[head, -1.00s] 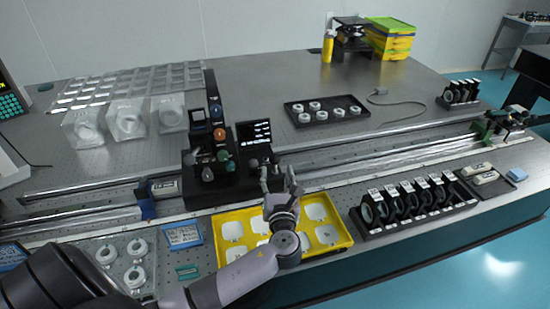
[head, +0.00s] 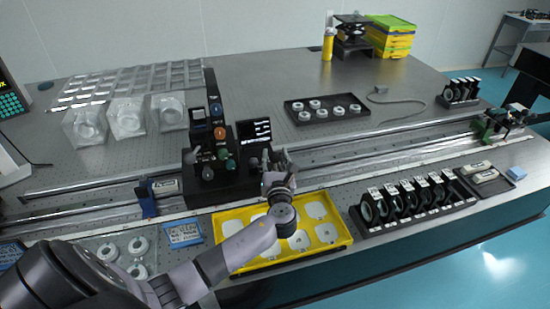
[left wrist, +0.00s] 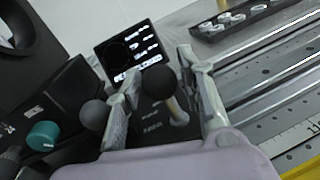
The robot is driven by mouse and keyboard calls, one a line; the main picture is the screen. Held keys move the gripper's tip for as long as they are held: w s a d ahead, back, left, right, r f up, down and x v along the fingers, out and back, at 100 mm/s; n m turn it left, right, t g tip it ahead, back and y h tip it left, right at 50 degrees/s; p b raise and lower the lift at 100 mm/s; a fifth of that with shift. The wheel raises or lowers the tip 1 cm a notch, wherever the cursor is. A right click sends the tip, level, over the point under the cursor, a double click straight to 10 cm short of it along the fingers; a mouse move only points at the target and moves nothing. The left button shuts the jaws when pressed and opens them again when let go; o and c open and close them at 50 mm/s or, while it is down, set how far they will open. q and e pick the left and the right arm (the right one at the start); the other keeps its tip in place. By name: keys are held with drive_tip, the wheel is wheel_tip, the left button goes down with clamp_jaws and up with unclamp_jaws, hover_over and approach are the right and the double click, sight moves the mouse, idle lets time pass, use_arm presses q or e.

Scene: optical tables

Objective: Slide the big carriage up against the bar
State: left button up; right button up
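The big carriage (head: 226,188) is a black block with an upright plate, coloured knobs and a small lit screen (head: 254,131). It sits across the rail left of the middle. My left gripper (head: 276,160) is at its right side. In the left wrist view the fingers (left wrist: 165,100) are apart, with a black ball knob (left wrist: 158,82) on a tan stem between them; I cannot tell whether they touch it. A blue upright piece (head: 147,198) stands on the rail left of the carriage, a gap apart; I cannot tell if it is the bar. My right gripper is out of view.
A yellow tray (head: 345,238) with white pieces lies in front of the carriage. A black rack (head: 365,229) of lens mounts stands to its right. The long rail (head: 390,150) runs clear to a green-based device (head: 492,129) at far right.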

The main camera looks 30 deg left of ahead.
use_arm(q)
clamp_jaws()
idle(0.4)
drive_tip(key=shift+s+a+r+p, duration=0.1)
drive_tip(key=shift+s+a+p, duration=0.25)
drive_tip(key=shift+p, duration=0.4)
drive_tip(key=shift+s+a, duration=0.15)
drive_tip(key=shift+s, duration=0.05)
drive_tip(key=shift+s+a, duration=0.15)
drive_tip(key=shift+o, duration=1.8)
unclamp_jaws()
